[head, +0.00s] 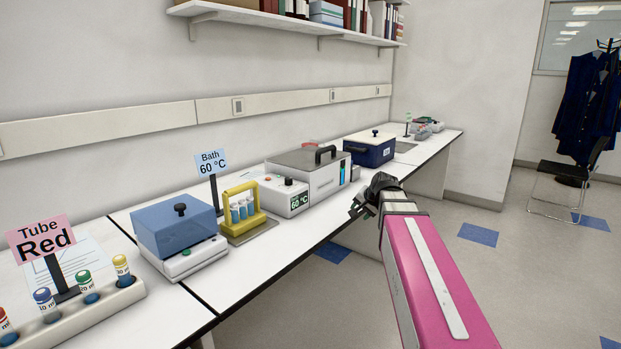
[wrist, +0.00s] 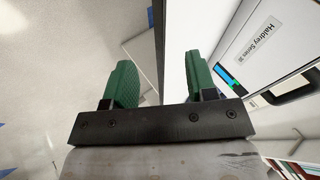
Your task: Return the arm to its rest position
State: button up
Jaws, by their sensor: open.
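My gripper (head: 359,207) is at the end of my pink arm, beside the front edge of the bench in the head view. In the wrist view its two green fingers (wrist: 160,85) stand apart with nothing between them. The white side of a device labelled "Haldrey Series" (wrist: 265,50) is to the right of the fingers. In the head view the grey-lidded water bath (head: 312,175) stands on the bench, left of and behind my gripper. Whether the gripper is over the bench edge or just off it is hard to tell.
A yellow tube rack (head: 243,212), a blue-lidded device (head: 178,232), a tube holder (head: 90,312) and a dark blue box (head: 369,150) stand along the bench (head: 290,240). Signs rise above them. The floor (head: 520,270) to the right is open, with a chair (head: 565,175) further back.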

jog(key=s+f+n+g+h, duration=0.1)
jog(key=s+f+n+g, duration=0.2)
jog(key=s+f, duration=0.7)
jog(key=s+f+n+g+h, duration=0.2)
jog(key=s+f, duration=0.8)
jog(key=f, duration=0.5)
jog(key=shift+s+d+n+g, duration=0.2)
jog(key=shift+d+n+g, duration=0.1)
jog(key=shift+n+g, duration=0.55)
